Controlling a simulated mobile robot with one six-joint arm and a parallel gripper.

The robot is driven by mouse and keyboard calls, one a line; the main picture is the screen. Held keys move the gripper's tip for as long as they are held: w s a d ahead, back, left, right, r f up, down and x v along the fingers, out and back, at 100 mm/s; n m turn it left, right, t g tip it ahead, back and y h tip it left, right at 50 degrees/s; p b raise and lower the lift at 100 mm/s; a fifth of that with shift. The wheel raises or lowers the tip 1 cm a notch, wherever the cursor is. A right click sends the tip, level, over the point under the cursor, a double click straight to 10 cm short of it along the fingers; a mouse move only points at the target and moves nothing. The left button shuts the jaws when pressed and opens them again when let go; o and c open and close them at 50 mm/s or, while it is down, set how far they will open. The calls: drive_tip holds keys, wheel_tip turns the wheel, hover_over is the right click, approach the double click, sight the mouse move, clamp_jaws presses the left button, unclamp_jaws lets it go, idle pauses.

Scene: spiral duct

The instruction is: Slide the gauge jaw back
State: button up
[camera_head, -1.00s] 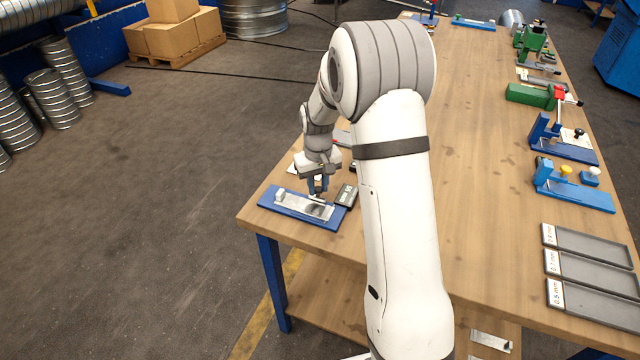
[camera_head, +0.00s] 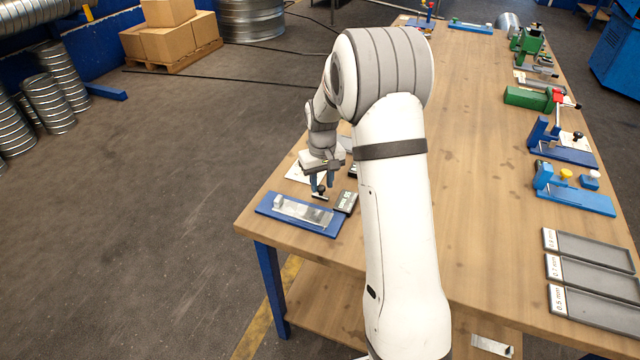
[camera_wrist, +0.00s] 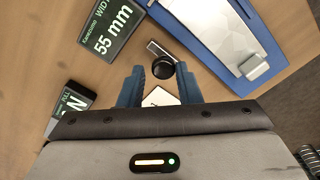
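The gauge jaw is a small metal bar (camera_wrist: 158,48) with a round black knob (camera_wrist: 163,67); in the head view the knob (camera_head: 320,189) stands just behind the blue gauge plate (camera_head: 265,209). A shiny metal strip (camera_head: 303,213) lies on the plate, and the jaw shows apart from it. My gripper (camera_wrist: 160,67) is open, its two blue fingers on either side of the knob in the wrist view, with gaps visible. In the head view my gripper (camera_head: 325,184) is at the knob, slightly behind it. Whether the fingers touch the knob is hard to tell.
A dark display (camera_wrist: 112,30) reading 55 mm stands beside the gauge, and another dark display (camera_wrist: 70,103) is nearby. A white card (camera_head: 298,174) lies behind the gauge. Grey trays (camera_head: 590,262) and blue and green tools line the right side. The table's front-left edge is close.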

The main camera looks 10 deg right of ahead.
sight(322, 187)
drive_tip(key=o, duration=0.3)
wheel_tip(322, 187, up, 8)
drive_tip(key=shift+f+b, duration=0.1)
drive_tip(key=shift+b, duration=0.35)
drive_tip(key=shift+s, duration=0.1)
drive_tip(key=s+a+r+t, duration=0.1)
drive_tip(key=s+r, duration=0.7)
drive_tip(key=s, duration=0.5)
drive_tip(key=s+a+m+t, duration=0.1)
drive_tip(key=s+t, duration=0.1)
drive_tip(key=s, duration=1.4)
drive_tip(key=shift+s+m, duration=0.3)
